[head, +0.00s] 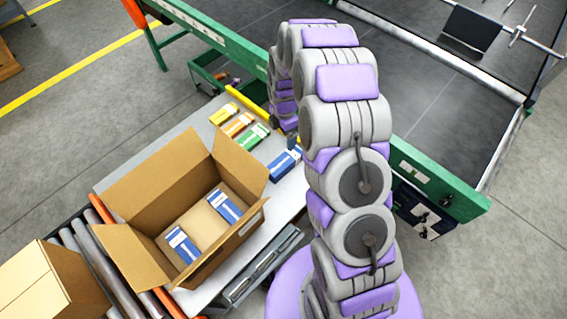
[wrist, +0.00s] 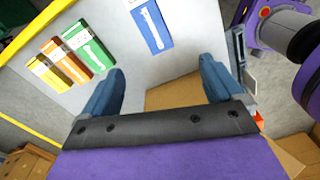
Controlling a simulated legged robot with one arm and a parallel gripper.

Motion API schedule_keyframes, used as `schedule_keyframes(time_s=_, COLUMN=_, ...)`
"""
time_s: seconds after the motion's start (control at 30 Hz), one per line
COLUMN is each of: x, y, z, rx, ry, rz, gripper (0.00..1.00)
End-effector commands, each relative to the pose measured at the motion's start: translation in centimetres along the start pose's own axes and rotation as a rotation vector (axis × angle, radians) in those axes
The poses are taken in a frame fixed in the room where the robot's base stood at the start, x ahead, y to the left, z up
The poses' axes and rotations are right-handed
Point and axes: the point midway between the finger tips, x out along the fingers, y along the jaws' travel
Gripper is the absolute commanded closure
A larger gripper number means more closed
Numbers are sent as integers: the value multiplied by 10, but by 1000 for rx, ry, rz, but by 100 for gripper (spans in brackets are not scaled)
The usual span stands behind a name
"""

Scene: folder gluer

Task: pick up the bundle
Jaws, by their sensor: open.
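Flat carton bundles lie on the pale table: a blue one (head: 284,164), a green one (head: 253,137), an orange one (head: 238,124) and a yellow one (head: 223,113). In the wrist view the blue bundle (wrist: 151,25) lies beyond the fingertips, and the green bundle (wrist: 88,47) is up and left. Two more blue bundles (head: 224,207) lie inside the open cardboard box. My gripper (wrist: 162,71) is open and empty, with its blue fingers wide apart above the table and touching no bundle. In the head view my arm mostly hides it.
The open cardboard box (head: 160,185) stands on the table (head: 150,152) with flaps spread. A closed carton (head: 45,285) and rollers (head: 100,255) are at lower left. A green-framed conveyor (head: 440,175) runs behind my arm. A green bin (head: 205,72) sits beyond the table.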

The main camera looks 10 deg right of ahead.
Motion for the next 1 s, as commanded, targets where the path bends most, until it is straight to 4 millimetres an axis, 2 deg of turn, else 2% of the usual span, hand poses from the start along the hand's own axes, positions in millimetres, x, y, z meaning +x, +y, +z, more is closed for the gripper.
schedule_keyframes(time_s=0.03, x=16, y=3, z=4, rx=-43, ry=1, rz=-6, gripper=6)
schedule_keyframes(time_s=0.1, x=30, y=9, z=9, rx=-105, ry=-2, rz=1, gripper=6)
schedule_keyframes(time_s=0.2, x=48, y=16, z=14, rx=-174, ry=-8, rz=9, gripper=6)
schedule_keyframes(time_s=0.33, x=60, y=22, z=16, rx=-231, ry=-17, rz=12, gripper=6)
schedule_keyframes(time_s=0.57, x=78, y=23, z=14, rx=-254, ry=-20, rz=7, gripper=6)
schedule_keyframes(time_s=1.0, x=160, y=23, z=19, rx=-250, ry=-16, rz=9, gripper=6)
